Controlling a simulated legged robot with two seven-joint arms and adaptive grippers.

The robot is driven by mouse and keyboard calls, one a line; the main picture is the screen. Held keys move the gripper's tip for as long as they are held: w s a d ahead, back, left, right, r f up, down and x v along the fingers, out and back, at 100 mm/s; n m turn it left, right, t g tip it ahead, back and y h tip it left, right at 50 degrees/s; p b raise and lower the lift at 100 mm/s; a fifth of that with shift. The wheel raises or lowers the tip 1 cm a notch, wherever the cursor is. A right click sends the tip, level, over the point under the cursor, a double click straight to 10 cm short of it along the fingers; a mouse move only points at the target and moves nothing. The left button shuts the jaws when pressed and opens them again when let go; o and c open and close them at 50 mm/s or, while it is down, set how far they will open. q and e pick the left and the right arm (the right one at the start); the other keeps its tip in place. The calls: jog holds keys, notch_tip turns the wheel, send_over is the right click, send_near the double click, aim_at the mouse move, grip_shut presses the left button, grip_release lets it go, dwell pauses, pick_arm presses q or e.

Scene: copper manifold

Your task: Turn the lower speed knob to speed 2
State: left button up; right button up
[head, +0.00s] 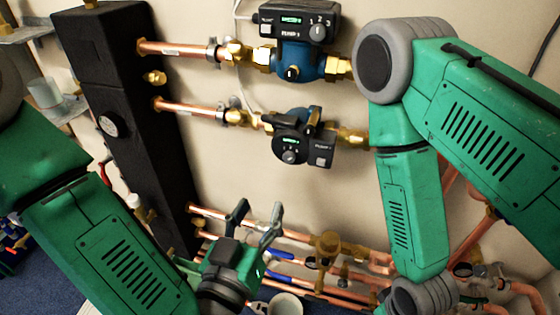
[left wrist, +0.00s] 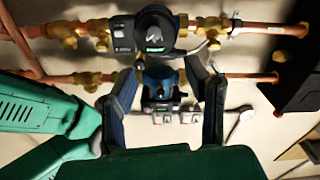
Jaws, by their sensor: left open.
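The upper pump (head: 298,66) is blue with a black control box marked 1, 2, 3. My left gripper (head: 257,214) is open and empty, below the lower pump and apart from it. In the left wrist view, which looks upside down, the open fingers (left wrist: 160,80) frame the upper pump; the lower pump (left wrist: 155,32) is at the top. My right gripper is out of view.
A black manifold block (head: 130,120) with a gauge stands at the left. My right arm covers the area right of the pumps. Bare wall lies between gripper and lower pump.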

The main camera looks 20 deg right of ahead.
pick_arm(q)
send_near(288, 161)
jog(key=w+d, duration=0.3)
jog(key=d, duration=0.1)
jog(key=w, duration=0.3)
jog(key=shift+w+a+r, duration=0.1)
jog(key=shift+w+r, duration=0.05)
jog(key=shift+w, duration=0.6)
jog(key=shift+w+d, duration=0.15)
jog(key=shift+d, duration=1)
jog(key=shift+c, duration=0.4)
jog(key=c, duration=0.6)
jog(key=shift+a, duration=0.15)
grip_shut()
jog(key=shift+w+a, duration=0.1)
jog(key=shift+a, duration=0.15)
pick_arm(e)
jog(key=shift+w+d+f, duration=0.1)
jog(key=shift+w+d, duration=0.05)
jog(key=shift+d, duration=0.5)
